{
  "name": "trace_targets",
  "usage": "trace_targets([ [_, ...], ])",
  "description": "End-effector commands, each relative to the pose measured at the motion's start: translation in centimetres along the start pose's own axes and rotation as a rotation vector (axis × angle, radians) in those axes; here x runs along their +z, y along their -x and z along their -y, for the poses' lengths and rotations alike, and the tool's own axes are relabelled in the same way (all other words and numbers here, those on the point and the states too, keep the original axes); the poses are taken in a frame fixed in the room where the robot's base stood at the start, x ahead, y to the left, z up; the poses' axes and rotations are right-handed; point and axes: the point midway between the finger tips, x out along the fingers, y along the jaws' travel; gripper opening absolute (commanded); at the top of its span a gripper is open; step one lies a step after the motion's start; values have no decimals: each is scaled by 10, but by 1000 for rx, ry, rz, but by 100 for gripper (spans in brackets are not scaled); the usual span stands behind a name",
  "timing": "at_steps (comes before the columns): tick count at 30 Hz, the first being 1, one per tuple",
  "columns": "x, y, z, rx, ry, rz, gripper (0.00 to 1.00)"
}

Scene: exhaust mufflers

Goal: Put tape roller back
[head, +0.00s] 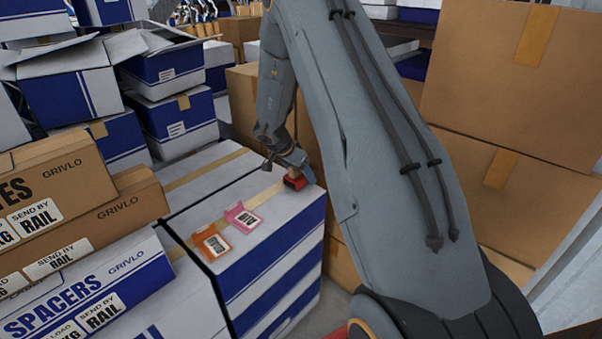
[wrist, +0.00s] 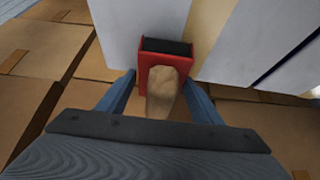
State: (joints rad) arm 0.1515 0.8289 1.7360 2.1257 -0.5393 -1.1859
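The tape roller is a red body with a dark top opening and a tan handle. In the head view the tape roller (head: 296,183) is at the right corner of the white and blue box (head: 262,287)'s top. In the wrist view the tape roller (wrist: 163,78) is centred, its handle pointing toward my palm. My gripper (head: 291,167) is over it; in the wrist view my gripper (wrist: 160,86) has its fingers on either side of the handle, with gaps showing beside the handle. It looks open. Whether a fingertip touches the red body is unclear.
A pink label holder (head: 242,217) and an orange one (head: 211,243) lie on the same box top. Brown cartons (head: 520,85) are stacked at right. Labelled cartons (head: 85,215) and blue-white boxes (head: 175,118) crowd the left. A narrow floor gap lies beside the box.

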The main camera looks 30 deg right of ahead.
Motion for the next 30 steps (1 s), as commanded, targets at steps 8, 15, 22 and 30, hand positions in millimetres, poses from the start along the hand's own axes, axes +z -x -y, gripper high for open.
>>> trace_targets([
  [8, 0, 0, 0, 0, 1, 0, 65],
  [15, -2, 16, 1, -2, 2, -1, 65],
  [22, -2, 64, 1, -4, 1, -1, 65],
  [30, -2, 109, 0, -1, 0, 0, 65],
])
